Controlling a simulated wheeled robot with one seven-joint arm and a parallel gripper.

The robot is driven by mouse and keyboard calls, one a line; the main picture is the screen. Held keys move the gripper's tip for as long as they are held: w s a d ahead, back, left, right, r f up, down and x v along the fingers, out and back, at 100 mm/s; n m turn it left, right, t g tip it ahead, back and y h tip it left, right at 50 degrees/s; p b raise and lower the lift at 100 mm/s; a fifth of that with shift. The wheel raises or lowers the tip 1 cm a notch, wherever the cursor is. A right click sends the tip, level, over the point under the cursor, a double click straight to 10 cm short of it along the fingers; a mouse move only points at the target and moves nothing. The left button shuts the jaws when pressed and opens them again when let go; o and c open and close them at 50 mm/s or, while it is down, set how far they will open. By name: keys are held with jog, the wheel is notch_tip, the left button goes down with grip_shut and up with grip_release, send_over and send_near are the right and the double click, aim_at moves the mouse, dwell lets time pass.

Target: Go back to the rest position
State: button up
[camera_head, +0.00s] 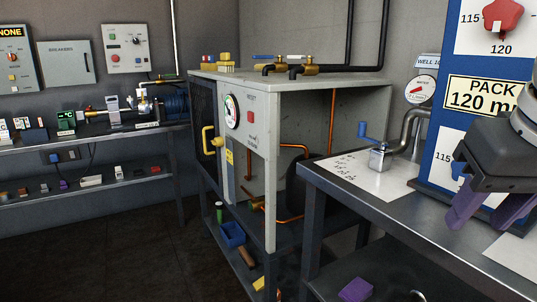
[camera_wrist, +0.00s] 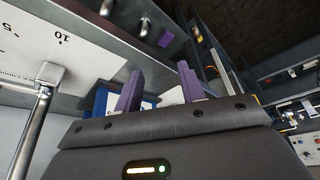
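My gripper (camera_head: 487,212) is at the right of the head view, above the steel table (camera_head: 440,245) and in front of the blue board (camera_head: 443,88). Its two purple fingers stand apart and hold nothing that shows. In the wrist view the open fingers of my gripper (camera_wrist: 158,88) also show with a gap between them. The part of the blue board behind the gripper is hidden.
A tank cabinet (camera_head: 250,130) with gauge and valves stands in the middle. A bench (camera_head: 95,133) with small items lines the left wall. Dark floor (camera_head: 110,250) is clear at lower left.

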jog(key=w+a+f, duration=0.1)
jog(key=a+f, duration=0.1)
jog(key=f, duration=0.7)
jog(key=w+a+f+n, duration=0.1)
jog(key=a+f, duration=0.2)
jog(key=f, duration=0.6)
jog(key=w+a+f+t, duration=0.1)
jog(key=a+f, duration=0.2)
jog(key=f, duration=0.6)
jog(key=shift+a+f+y, duration=0.2)
jog(key=shift+a+y, duration=0.05)
jog(key=shift+y, duration=0.05)
